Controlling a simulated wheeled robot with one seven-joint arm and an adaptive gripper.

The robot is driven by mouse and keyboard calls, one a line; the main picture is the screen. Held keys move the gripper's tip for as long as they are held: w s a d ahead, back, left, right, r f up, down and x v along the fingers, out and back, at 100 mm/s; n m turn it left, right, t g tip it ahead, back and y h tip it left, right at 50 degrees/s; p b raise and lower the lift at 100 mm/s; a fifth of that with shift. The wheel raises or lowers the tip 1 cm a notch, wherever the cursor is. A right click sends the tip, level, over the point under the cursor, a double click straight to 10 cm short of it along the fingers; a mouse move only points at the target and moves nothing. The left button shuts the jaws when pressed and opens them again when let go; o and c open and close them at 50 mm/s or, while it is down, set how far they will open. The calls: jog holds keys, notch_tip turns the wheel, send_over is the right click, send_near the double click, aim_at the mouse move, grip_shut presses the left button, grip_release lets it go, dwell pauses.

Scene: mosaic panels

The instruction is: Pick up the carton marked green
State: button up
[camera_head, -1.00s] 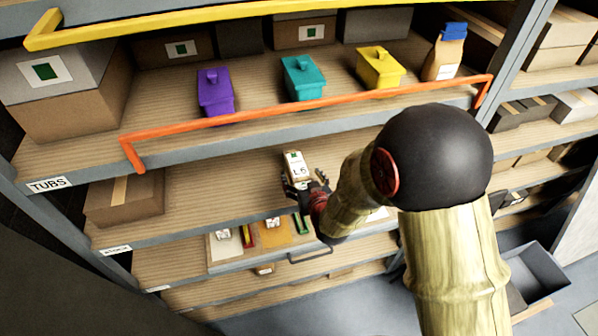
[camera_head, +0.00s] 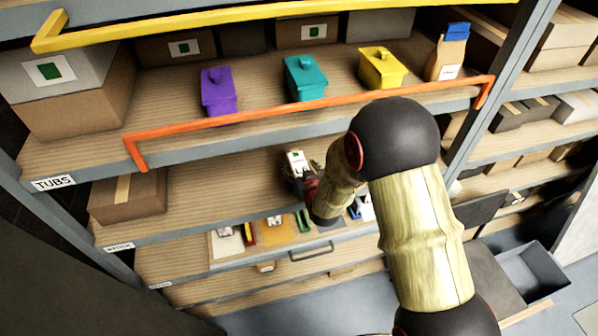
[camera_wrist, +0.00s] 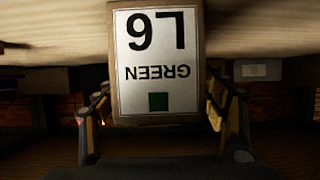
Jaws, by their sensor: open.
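The carton marked green (camera_head: 295,160) stands on the middle shelf, partly hidden behind my gripper in the head view. In the wrist view the carton (camera_wrist: 157,60) fills the upper middle, its white label upside down and reading "GREEN" and "L6" with a dark green square. My gripper (camera_wrist: 160,112) is open, with one finger to the left of the carton and one to the right. Small gaps show between the fingers and the carton's sides.
Above, an orange rail (camera_head: 310,112) runs along the shelf with purple (camera_head: 218,92), teal (camera_head: 305,78) and yellow (camera_head: 381,68) tubs. A brown box (camera_head: 127,195) sits left on the carton's shelf, with bare boards between. Below is a drawer (camera_head: 230,262) of small items.

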jog(key=shift+c, duration=1)
grip_shut()
jog(key=shift+w+r, duration=0.1)
jog(key=shift+r, duration=0.05)
